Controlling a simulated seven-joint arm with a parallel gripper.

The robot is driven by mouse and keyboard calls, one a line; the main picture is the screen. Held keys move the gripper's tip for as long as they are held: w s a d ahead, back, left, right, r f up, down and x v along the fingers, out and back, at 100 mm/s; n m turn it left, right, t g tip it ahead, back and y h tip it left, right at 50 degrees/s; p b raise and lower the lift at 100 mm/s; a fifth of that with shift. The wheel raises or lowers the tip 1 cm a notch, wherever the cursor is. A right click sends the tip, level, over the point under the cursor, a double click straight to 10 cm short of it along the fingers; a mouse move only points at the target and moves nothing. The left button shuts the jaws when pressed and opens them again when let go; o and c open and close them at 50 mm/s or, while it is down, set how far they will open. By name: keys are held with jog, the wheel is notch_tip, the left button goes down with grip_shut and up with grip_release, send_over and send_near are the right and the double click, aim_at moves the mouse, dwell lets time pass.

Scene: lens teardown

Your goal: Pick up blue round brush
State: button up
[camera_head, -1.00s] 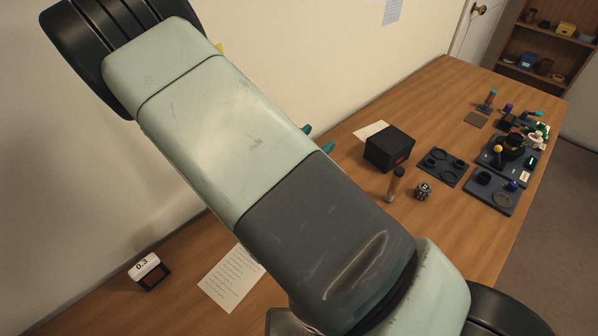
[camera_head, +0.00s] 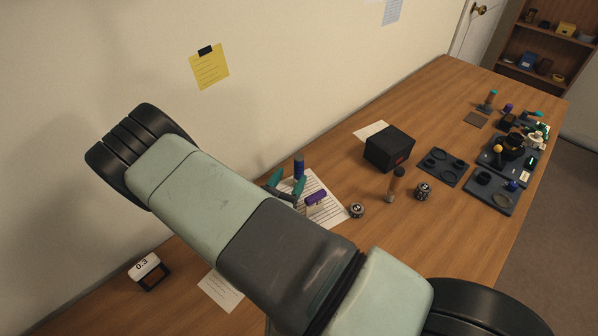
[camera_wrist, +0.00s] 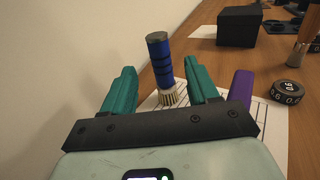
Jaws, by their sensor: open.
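The blue round brush (camera_wrist: 160,66) stands upright, bristles down, on a lined sheet of paper. It has a dark cap on top and dark rings. It also shows in the head view (camera_head: 298,169), its lower part hidden behind my gripper. My gripper (camera_wrist: 157,82) is open, its two teal fingers apart. In the wrist view the brush appears between the fingers and beyond them, and nothing is held. In the head view the teal fingers (camera_head: 287,184) are just in front of the brush.
A purple object (camera_head: 316,197) lies on the paper (camera_head: 333,208), close to my right finger. Round dials (camera_head: 357,210) and a brown-handled brush (camera_head: 396,186) stand to the right. A black box (camera_head: 389,149) is behind. The wall is close on the left.

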aim_at(302, 158)
jog(key=x, duration=0.8)
jog(key=shift+w+d, duration=0.15)
jog(key=shift+w, duration=0.2)
jog(key=c, duration=1)
jog(key=shift+r, duration=0.1)
jog(key=shift+c, duration=0.2)
